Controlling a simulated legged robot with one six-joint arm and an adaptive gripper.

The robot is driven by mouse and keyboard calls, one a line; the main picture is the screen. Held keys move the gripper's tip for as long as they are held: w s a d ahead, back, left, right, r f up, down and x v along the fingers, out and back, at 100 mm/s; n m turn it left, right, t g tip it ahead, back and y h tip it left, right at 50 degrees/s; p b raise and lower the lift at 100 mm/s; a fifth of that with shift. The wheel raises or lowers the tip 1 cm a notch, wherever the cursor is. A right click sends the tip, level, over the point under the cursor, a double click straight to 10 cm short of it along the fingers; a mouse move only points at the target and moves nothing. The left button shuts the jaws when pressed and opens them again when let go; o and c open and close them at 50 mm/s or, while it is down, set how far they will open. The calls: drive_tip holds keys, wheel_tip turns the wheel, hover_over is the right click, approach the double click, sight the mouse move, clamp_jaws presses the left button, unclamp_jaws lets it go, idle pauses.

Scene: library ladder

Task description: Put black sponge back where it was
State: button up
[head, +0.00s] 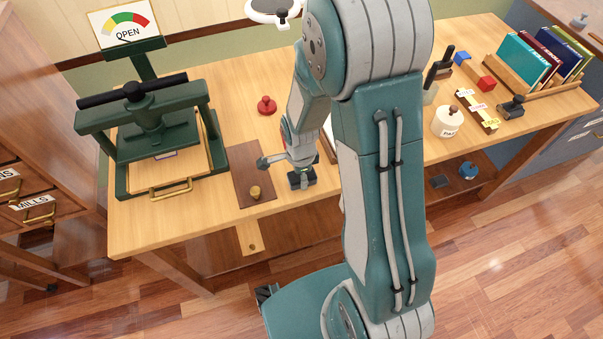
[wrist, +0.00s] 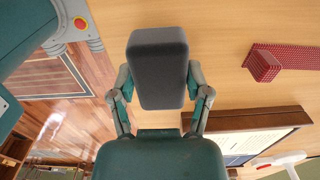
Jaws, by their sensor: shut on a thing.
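The black sponge (wrist: 157,72) is a dark grey block with rounded corners. In the wrist view it sits between the two fingers of my gripper (wrist: 158,92), which is shut on it. In the head view my gripper (head: 301,172) is low over the front of the wooden desk, right of the brown mat. A dark block, the sponge (head: 303,180), shows at the fingertips there. I cannot tell whether it touches the desk top. My arm hides part of the desk behind and right of the gripper.
A brown mat (head: 243,160) with a brass knob (head: 255,192) lies left of my gripper. A green press (head: 150,140) stands farther left. A red stamp (head: 266,105) is behind. A white pot (head: 447,121) and a book rack (head: 545,75) stand right. A dark frame (wrist: 245,118) shows in the wrist view.

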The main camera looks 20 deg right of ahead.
drive_tip(key=o, duration=1.2)
drive_tip(key=shift+a, duration=0.2)
drive_tip(key=shift+d, duration=0.1)
drive_tip(key=shift+r, duration=0.15)
drive_tip(key=s+r+n+t, duration=0.1)
drive_tip(key=s+r+n, duration=0.25)
drive_tip(key=r, duration=0.75)
drive_tip(key=s+r+n+t, duration=0.2)
drive_tip(key=r+n, duration=0.3)
drive_tip(key=r, duration=0.7)
drive_tip(key=s+r+n+t, duration=0.2)
drive_tip(key=s+r+n, duration=0.4)
drive_tip(key=s+n, duration=0.2)
drive_tip(key=shift+s+d+n+t, duration=0.15)
drive_tip(key=shift+s+n+t, duration=0.2)
drive_tip(key=shift+n, duration=0.6)
